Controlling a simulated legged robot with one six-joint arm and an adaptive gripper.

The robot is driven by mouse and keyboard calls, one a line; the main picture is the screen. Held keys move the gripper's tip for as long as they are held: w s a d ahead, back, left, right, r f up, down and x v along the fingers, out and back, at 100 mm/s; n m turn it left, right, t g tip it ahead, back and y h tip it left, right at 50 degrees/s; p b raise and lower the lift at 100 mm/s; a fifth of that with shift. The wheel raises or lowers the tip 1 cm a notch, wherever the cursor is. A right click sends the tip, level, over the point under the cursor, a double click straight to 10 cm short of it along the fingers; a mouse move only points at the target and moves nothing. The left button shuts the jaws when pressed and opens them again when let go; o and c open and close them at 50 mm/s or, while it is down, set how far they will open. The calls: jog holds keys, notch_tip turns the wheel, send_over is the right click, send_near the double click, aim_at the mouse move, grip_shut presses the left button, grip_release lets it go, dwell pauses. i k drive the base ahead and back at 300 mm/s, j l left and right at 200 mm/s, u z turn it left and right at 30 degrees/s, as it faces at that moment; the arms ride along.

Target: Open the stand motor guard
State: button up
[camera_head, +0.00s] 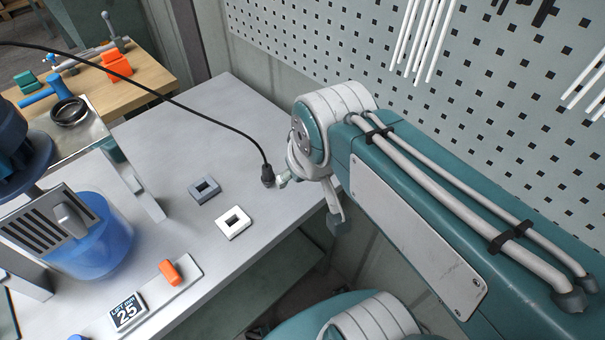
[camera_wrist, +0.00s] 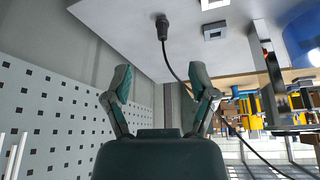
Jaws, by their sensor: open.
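The likely motor guard (camera_head: 48,228) is a grey slotted panel with a light raised handle, at the left of the head view. It stands against a clear blue vessel (camera_head: 105,240), below a dark blue motor-like body (camera_head: 20,145). I cannot tell how it is hinged, and it looks closed. My gripper (camera_head: 312,198) is over the right edge of the bench, well to the right of the guard. In the wrist view my gripper (camera_wrist: 160,84) shows two spread fingers with nothing between them. The guard cannot be made out there; part of the blue vessel (camera_wrist: 303,35) shows.
A black cable ends in a plug (camera_head: 267,176) near my gripper. A grey square block (camera_head: 194,194) and a white one (camera_head: 222,229) lie on the bench (camera_head: 240,120). An orange piece (camera_head: 171,272) sits at the front. A perforated wall (camera_head: 330,45) stands behind.

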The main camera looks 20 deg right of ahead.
aim_at(47, 222)
jog(key=j+u, duration=0.5)
jog(key=u, duration=0.25)
jog(key=j+u, duration=0.35)
jog(key=k+j+z, duration=0.5)
